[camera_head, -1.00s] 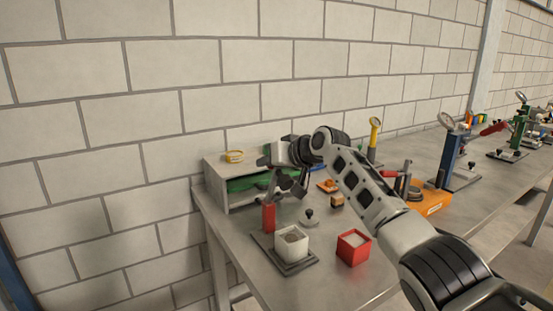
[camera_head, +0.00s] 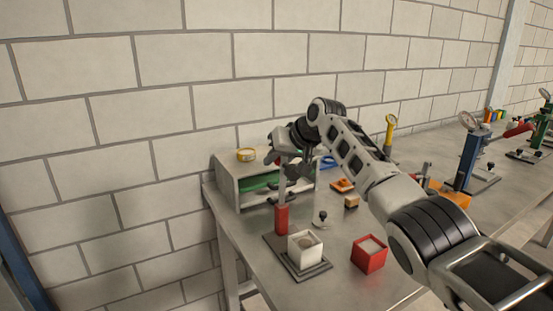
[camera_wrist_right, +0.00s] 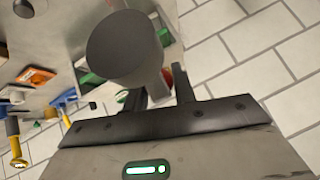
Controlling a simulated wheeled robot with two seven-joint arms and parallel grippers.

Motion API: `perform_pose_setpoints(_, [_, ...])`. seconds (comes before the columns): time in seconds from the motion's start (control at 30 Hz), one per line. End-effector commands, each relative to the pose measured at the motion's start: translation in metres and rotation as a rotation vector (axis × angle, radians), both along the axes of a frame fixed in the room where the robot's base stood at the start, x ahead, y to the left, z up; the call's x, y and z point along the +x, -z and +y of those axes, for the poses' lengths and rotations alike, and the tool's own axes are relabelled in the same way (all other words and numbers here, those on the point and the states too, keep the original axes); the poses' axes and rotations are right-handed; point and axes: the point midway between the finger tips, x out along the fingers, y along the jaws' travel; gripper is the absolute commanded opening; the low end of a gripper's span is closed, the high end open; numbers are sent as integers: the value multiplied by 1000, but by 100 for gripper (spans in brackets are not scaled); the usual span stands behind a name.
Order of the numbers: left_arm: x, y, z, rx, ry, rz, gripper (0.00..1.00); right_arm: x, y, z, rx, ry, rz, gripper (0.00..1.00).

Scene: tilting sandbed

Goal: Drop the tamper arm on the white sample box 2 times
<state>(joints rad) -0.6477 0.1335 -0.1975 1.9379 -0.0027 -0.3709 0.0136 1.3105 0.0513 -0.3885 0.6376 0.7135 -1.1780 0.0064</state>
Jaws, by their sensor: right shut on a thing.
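The white sample box (camera_head: 305,252) is open-topped with grey fill and sits on the dark base plate (camera_head: 322,270) of the tamper stand. A red post (camera_head: 281,218) with a thin dark rod stands at the plate's back left. My right gripper (camera_head: 291,172) is above the box, beside the rod, shut on the tamper arm. The arm is raised, clear of the box, and mostly hidden by the gripper. In the right wrist view, a large dark round end (camera_wrist_right: 125,45) shows in front of my right gripper (camera_wrist_right: 160,90). My left gripper is not in view.
A red box (camera_head: 369,255) stands right of the base plate. A small dark-knobbed weight (camera_head: 320,219) lies behind. A blue gauge stand (camera_head: 468,160) is farther right.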

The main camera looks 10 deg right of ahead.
Motion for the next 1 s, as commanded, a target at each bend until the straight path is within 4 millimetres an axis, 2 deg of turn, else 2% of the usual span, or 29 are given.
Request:
perform_pose_setpoints(0.1, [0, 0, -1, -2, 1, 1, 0, -2, 5, 2, 1, -5, 13, 0])
perform_pose_setpoints(0.13, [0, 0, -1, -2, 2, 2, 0, -2, 5, 2, 1, -5, 13, 32])
perform_pose_setpoints(0.2, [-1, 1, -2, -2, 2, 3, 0, -2, 5, 2, -1, -5, 12, 46])
perform_pose_setpoints(0.67, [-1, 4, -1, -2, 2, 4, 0, -7, -6, -4, 0, -3, 2, 46])
perform_pose_setpoints(0.77, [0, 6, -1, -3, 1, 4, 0, -15, -15, -10, -1, -3, 1, 46])
perform_pose_setpoints(1.0, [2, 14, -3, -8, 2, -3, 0, -48, -55, -33, -3, -2, 0, 46])
